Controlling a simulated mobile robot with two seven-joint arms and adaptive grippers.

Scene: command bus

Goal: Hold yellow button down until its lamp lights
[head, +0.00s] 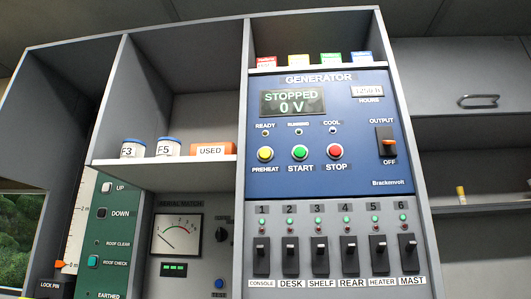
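The yellow button (265,153) sits at the left of a row on the blue generator panel (375,165), above the label PREHEAT. A small lamp marked READY (265,132) is just above it and looks dark, with a faint amber tint. A green START button (300,152) and a red STOP button (335,151) are to its right. The display (292,102) reads STOPPED and 0 V. Neither of my grippers shows in the head view, and nothing touches the yellow button.
An OUTPUT switch (387,142) is at the panel's right. Below stands a row of several black breaker switches (319,255). A green mast panel (110,240) and a dial meter (176,236) are at left. Jars and a USED box (212,149) sit on a shelf. The panel front is unobstructed.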

